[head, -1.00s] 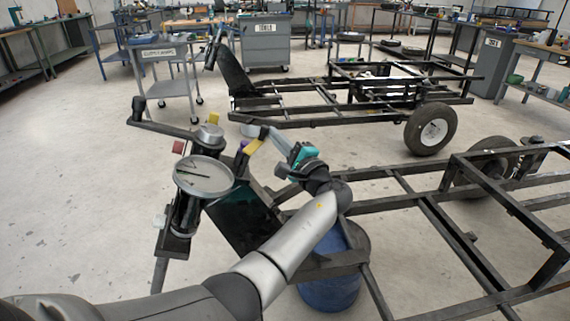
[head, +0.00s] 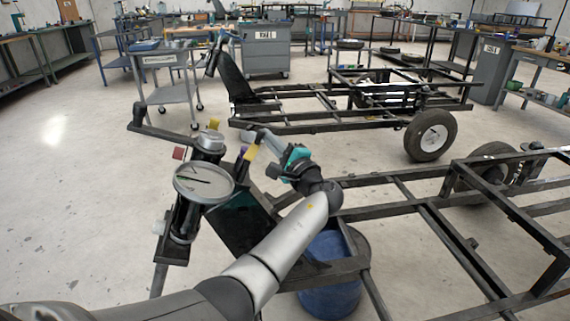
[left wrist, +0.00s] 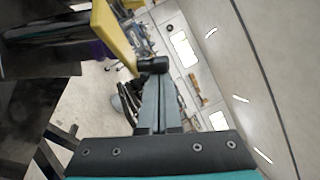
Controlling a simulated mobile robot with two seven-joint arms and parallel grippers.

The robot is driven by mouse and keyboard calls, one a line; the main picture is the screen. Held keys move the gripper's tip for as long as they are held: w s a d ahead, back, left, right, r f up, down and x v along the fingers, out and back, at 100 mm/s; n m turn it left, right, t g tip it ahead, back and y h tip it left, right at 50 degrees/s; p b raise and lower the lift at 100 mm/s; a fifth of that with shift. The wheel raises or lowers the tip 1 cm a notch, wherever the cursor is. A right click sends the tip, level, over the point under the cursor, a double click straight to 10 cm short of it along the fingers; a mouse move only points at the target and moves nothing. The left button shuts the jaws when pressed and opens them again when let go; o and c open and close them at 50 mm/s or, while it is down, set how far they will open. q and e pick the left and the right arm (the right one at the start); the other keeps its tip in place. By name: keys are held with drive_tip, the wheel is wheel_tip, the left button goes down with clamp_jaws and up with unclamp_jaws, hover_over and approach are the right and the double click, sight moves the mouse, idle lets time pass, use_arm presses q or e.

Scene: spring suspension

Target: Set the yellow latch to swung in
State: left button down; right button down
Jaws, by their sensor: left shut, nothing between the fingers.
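The yellow latch (head: 250,153) is beside a purple part at the right of the spring unit with the round plate. It shows as a short yellow piece in the head view. In the left wrist view it is a long yellow bar (left wrist: 116,35) running down from the top edge towards my fingers. My left gripper (head: 262,132) is shut and empty, its tip close beside the latch. In the left wrist view the shut fingertips (left wrist: 153,66) are by the bar's lower end; I cannot tell whether they touch. My right gripper is not in view.
The round metal plate (head: 203,182) and a red block (head: 179,153) are left of the latch. Another yellow piece (head: 213,124) is at the top. The black frame (head: 440,215) and a blue drum (head: 329,272) are at right. Open floor lies to the left.

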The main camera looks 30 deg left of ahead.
use_arm(q)
drive_tip(key=shift+s+d, duration=0.1)
drive_tip(key=shift+d, duration=0.05)
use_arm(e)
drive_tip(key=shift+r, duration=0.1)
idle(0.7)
